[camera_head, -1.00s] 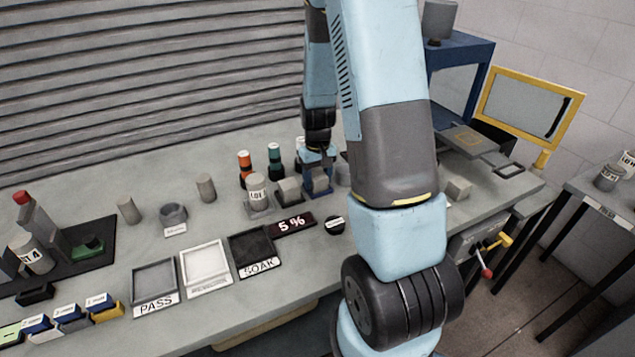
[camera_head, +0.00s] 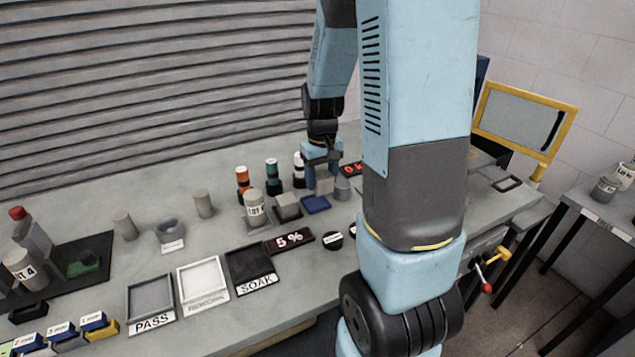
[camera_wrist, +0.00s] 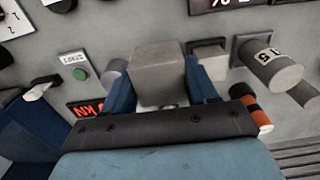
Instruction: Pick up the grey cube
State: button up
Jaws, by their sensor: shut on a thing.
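The grey cube (camera_wrist: 158,75) is between the two blue fingers of my gripper (camera_wrist: 156,88) in the wrist view, with a finger against each side. In the head view my gripper (camera_head: 322,180) points down and the grey cube (camera_head: 324,186) shows small at its tips, partly hidden by the fingers. It appears raised, just behind and above a flat blue pad (camera_head: 316,204) that looks bare.
Another grey block (camera_head: 287,205) sits on a dark pad left of the blue pad. A labelled grey cylinder (camera_head: 255,210) stands beside it, and a grey weight (camera_head: 342,188) is close on the right. Dark bottles (camera_head: 271,172) stand behind. Trays (camera_head: 203,285) lie in front.

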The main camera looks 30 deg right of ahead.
jog(key=s+a+r, duration=0.1)
jog(key=s+r, duration=0.3)
jog(key=s, duration=0.5)
jog(key=w+d+r+m, duration=0.25)
jog(key=d+m, duration=0.25)
jog(key=d, duration=0.5)
jog(key=w+d+r+m, duration=0.1)
jog(key=d+r+m, duration=0.25)
jog(key=d, duration=0.65)
jog(key=s+d+r+m, duration=0.2)
jog(key=s+d+m, duration=0.25)
jog(key=d, duration=0.55)
jog(key=s+d+r+m, duration=0.2)
jog(key=s+d+m, duration=0.25)
jog(key=d, duration=0.45)
jog(key=shift+m, duration=0.25)
jog(key=w+d+f, duration=0.2)
jog(key=d, duration=0.1)
jog(key=w+d+f, duration=0.6)
jog(key=d, duration=0.1)
jog(key=shift+w, duration=0.25)
jog(key=shift+w+d+f, duration=0.25)
jog(key=shift+w+f, duration=0.05)
jog(key=shift+f, duration=0.25)
jog(key=shift+w+d+f, duration=0.15)
jog(key=shift+f, duration=1.6)
jog(key=shift+f, duration=0.1)
